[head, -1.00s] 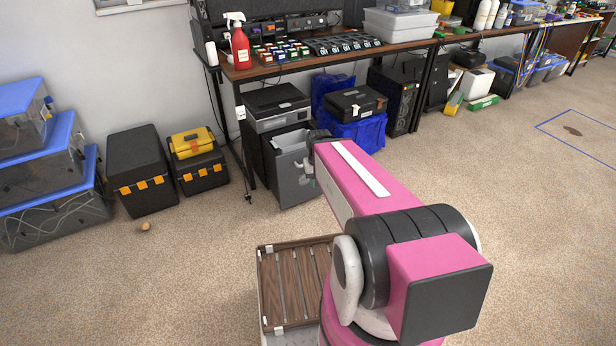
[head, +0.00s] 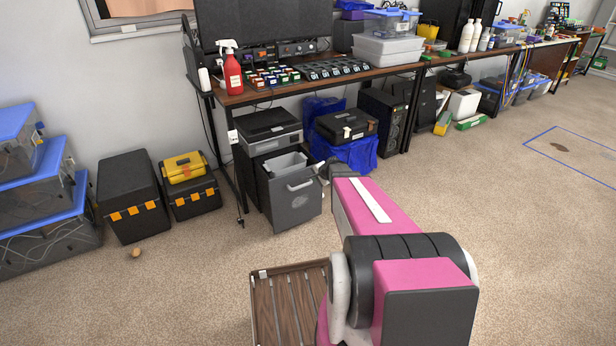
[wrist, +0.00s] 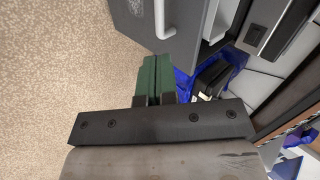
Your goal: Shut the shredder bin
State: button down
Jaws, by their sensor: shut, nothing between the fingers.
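The shredder (head: 268,128) stands on the floor under the desk. Its grey bin (head: 292,208) is pulled out at the front, with the light inner liner showing through the open top and a handle on the front panel. In the wrist view the bin's front panel (wrist: 138,24) and its white handle (wrist: 165,18) are at the top. My gripper (wrist: 153,60) has green fingers pressed together, empty, just below the bin panel in that view. In the head view my gripper is at the bin's right side, largely hidden by my arm; contact cannot be told.
A blue bag with a black case (head: 347,127) on it sits right of the shredder, close to my arm. Black toolboxes (head: 130,195) stand to the left. A slatted wooden tray (head: 285,305) is near my base. The carpet before the bin is clear.

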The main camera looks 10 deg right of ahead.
jog(key=w+d+f+m+t, duration=0.1)
jog(key=w+d+m, duration=0.1)
jog(key=w+d, duration=0.1)
send_near(306, 175)
jog(key=x, duration=0.6)
jog(key=shift+s+f, duration=0.35)
jog(key=shift+w+a, duration=0.25)
jog(key=shift+w, duration=0.3)
jog(key=shift+w, duration=0.1)
jog(key=w+a, duration=0.3)
jog(key=w, duration=0.7)
jog(key=w+a, duration=0.3)
jog(key=w, duration=0.7)
jog(key=shift+w+a, duration=0.3)
jog(key=shift+a, duration=0.1)
